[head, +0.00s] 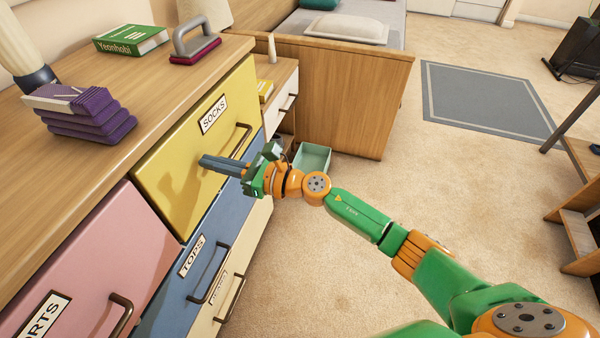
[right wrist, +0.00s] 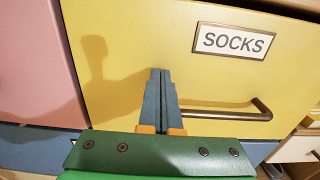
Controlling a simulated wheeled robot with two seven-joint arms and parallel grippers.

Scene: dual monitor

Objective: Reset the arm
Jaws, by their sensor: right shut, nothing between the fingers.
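My right arm, green and orange, reaches in from the lower right of the head view. Its right gripper (head: 203,162) is shut and empty in front of the yellow drawer labelled SOCKS (head: 165,165). In the right wrist view the closed blue-grey fingers (right wrist: 160,75) point at the yellow drawer front (right wrist: 130,40), just left of its bar handle (right wrist: 230,112). The fingers are not around the handle. I cannot tell whether the tips touch the drawer front. My left gripper is not in view.
A blue TOPS drawer (head: 205,255) and a pink drawer (head: 85,265) adjoin the yellow one. On the dresser top (head: 150,75) are purple folded cloths (head: 85,115), a green book (head: 130,40) and a grey-handled item (head: 196,45). A bed stands behind.

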